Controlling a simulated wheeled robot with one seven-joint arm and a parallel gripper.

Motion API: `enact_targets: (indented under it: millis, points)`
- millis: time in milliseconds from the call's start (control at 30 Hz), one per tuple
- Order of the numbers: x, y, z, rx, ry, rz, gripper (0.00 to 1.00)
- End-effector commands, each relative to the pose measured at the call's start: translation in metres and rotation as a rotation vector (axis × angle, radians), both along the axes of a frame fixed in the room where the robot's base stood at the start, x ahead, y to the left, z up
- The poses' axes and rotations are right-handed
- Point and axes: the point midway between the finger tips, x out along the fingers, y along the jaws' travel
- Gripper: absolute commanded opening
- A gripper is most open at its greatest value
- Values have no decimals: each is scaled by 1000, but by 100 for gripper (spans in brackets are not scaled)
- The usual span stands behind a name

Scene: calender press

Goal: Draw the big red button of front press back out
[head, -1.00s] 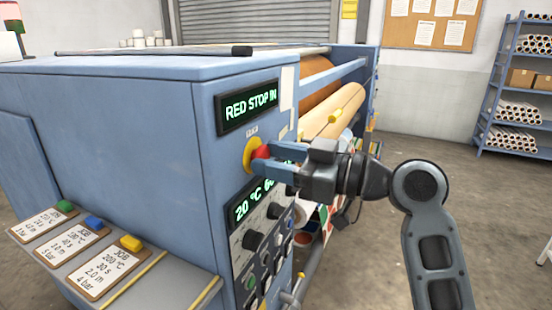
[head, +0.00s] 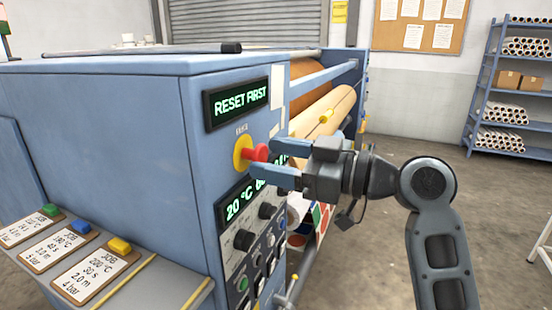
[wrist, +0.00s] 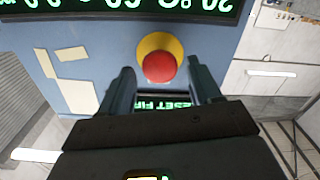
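The big red button (head: 257,153) stands out from its yellow collar (head: 241,153) on the end face of the blue press (head: 110,130). A short red stem shows between head and collar. In the wrist view the red button (wrist: 159,67) is round and sits ahead of the fingertips, between their lines. My gripper (head: 278,160) is open and empty, just right of the button, its two blue fingers apart. It also shows in the wrist view (wrist: 162,80), with a gap around the button. The display (head: 237,103) above the button reads "RESET FIRST".
A lower display (head: 240,205) reads "20 °C", with black knobs (head: 244,240) and small buttons below. Job cards (head: 92,275) with coloured clips lie on a ledge at lower left. Rollers (head: 325,115) run behind my gripper. Floor at right is clear.

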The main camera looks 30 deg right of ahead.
Motion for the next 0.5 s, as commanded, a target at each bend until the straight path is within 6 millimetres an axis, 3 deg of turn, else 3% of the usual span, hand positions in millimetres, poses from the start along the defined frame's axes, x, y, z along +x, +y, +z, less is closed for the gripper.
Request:
enact_targets:
  millis: [333, 500]
  points:
    - [-2, -2, 0, 0, -2, -1, 69]
    - [-19, -15, -2, 0, -1, -3, 69]
